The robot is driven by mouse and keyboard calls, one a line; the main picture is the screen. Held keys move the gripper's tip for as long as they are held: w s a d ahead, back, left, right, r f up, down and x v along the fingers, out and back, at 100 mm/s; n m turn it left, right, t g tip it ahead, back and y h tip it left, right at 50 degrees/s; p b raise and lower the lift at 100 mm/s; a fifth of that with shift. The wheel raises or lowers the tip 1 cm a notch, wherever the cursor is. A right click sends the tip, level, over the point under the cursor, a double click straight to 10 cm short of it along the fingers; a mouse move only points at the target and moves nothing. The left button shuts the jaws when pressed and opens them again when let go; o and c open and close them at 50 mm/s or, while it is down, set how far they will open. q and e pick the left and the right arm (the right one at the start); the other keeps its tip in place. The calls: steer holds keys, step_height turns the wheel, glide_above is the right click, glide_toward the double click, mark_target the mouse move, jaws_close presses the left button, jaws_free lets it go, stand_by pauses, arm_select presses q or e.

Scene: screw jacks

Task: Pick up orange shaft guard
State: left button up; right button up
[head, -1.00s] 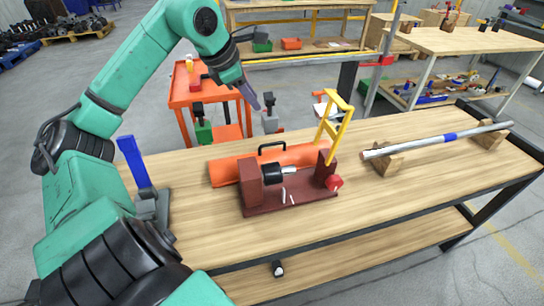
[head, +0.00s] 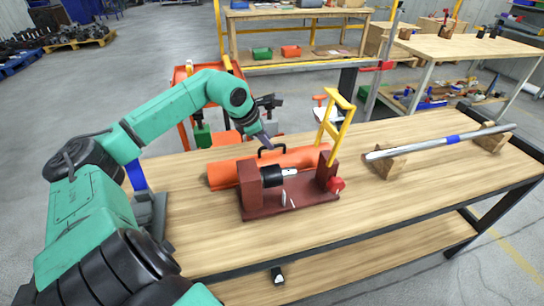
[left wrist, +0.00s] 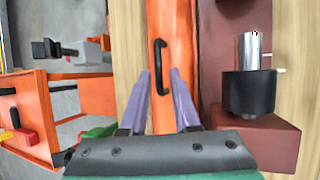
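The orange shaft guard (head: 225,173) lies on the wooden table, behind a dark red fixture (head: 290,198). It is a long half-round cover with a black handle (head: 272,149) on top. It also shows in the left wrist view (left wrist: 168,30), with its handle (left wrist: 161,66) upright in the picture. My left gripper (head: 268,140) is above the guard, close to the handle. In the left wrist view its two purple fingers (left wrist: 160,90) are apart, with the lower part of the handle between them and no visible grip on it. My right gripper is not in view.
The fixture holds a black and silver cylinder (head: 270,175) and has a yellow frame (head: 337,120) standing at its right end. A long metal shaft (head: 440,143) rests on wooden blocks at the right. An orange cart (head: 183,74) stands behind the table. The front of the table is clear.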

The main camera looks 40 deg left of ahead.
mark_target(272, 157)
arm_select(q)
steer(key=shift+w+f+p, duration=0.2)
steer(key=shift+w+p, duration=0.1)
steer(key=shift+p, duration=0.1)
steer(key=p+x, duration=0.1)
steer(key=x, duration=0.3)
steer(key=shift+w+a+f, duration=0.1)
steer(key=shift+a+f, duration=0.05)
steer(key=shift+f, duration=0.25)
jaws_close()
stand_by(0.5)
steer(key=shift+r, duration=0.15)
